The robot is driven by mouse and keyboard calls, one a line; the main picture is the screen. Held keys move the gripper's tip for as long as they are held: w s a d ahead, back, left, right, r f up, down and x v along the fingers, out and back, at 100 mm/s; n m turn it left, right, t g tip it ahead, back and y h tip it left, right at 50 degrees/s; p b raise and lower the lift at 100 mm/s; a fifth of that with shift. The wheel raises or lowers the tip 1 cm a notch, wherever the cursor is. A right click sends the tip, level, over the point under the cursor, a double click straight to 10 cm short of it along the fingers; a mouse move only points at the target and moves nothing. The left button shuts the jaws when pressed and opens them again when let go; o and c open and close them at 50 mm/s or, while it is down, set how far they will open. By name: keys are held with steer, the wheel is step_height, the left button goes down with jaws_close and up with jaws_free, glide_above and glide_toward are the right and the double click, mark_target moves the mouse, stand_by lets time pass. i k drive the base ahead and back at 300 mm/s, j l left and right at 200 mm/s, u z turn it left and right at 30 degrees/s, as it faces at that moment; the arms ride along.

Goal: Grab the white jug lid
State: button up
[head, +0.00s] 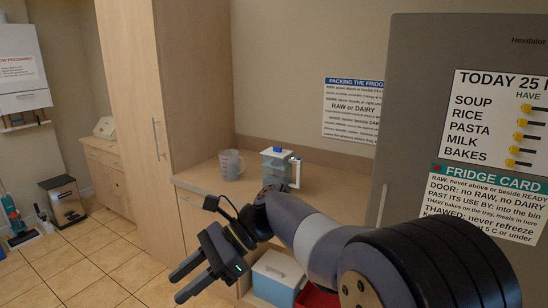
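A small squarish jug (272,172) with a white handle stands upright on the wooden counter in the head view. Its pale lid (279,152) sits on top, with a small blue knob; at this size I cannot tell exactly where lid and body meet. My gripper (176,287) is in front of the counter, lower and to the left of the jug. Its two dark fingers point down-left, apart, with nothing between them. It is well clear of the lid.
A translucent measuring cup (231,165) stands left of the jug on the counter (215,187). A tall cabinet (165,100) is at left and a grey fridge (430,60) at right. A white-lidded box (277,272) and a red container (318,297) sit below. Tiled floor is open at left.

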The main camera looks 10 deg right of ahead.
mark_target(276, 152)
steer(key=i+j, duration=0.1)
steer(key=i, duration=0.95)
steer(key=i+j, duration=0.1)
steer(key=i, duration=0.95)
steer(key=i+z, duration=0.15)
steer(key=z, duration=0.25)
steer(key=i+z, duration=0.1)
steer(key=z, duration=0.35)
steer(key=i+j+z, duration=0.1)
steer(key=z, duration=1.05)
